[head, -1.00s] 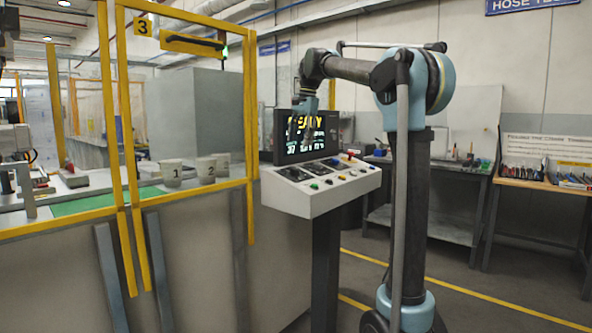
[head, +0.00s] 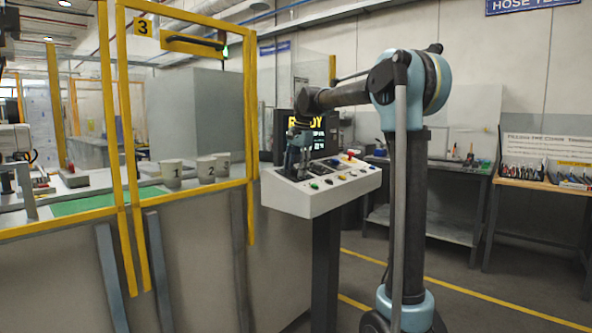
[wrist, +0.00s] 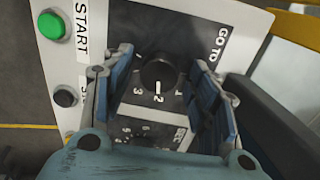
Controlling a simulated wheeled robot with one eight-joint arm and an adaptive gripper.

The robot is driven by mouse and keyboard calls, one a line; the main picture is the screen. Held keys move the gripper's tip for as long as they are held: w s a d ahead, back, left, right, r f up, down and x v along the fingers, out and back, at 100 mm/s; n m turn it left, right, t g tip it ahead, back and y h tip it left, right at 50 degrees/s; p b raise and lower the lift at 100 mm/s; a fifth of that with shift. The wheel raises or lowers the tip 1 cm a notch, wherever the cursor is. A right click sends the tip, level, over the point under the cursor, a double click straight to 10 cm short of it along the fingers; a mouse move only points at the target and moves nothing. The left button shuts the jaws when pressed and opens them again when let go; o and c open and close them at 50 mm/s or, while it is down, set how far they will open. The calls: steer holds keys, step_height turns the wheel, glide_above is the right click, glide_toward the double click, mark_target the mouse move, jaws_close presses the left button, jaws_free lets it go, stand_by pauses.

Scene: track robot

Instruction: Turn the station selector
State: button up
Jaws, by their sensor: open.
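The station selector (wrist: 158,72) is a round black knob on a dark plate, seen in the wrist view between my fingers. Its white pointer line faces the digit 2, with 1 and 3 to either side. My gripper (wrist: 165,95) is open, with one blue-padded finger on each side of the knob and gaps showing between. In the head view my gripper (head: 300,165) is lowered over the left part of the control console (head: 322,196), and it hides the knob there. I cannot tell how far above the panel the fingertips are.
A green START button (wrist: 51,25) and a black button (wrist: 66,97) sit left of the knob plate. A second dial plate (wrist: 135,130) lies partly hidden below. The screen (head: 333,130) stands behind the console; a yellow-framed fence (head: 250,150) is to the left.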

steer(key=shift+c, duration=0.6)
steer(key=c, duration=0.9)
steer(key=shift+c, duration=0.2)
steer(key=n, duration=0.3)
steer(key=shift+n, duration=0.4)
steer(key=n, duration=0.3)
steer(key=shift+n, duration=0.4)
steer(key=n, duration=0.4)
steer(key=shift+s+t, duration=0.1)
steer(key=shift+t, duration=0.2)
steer(key=shift+n, duration=2)
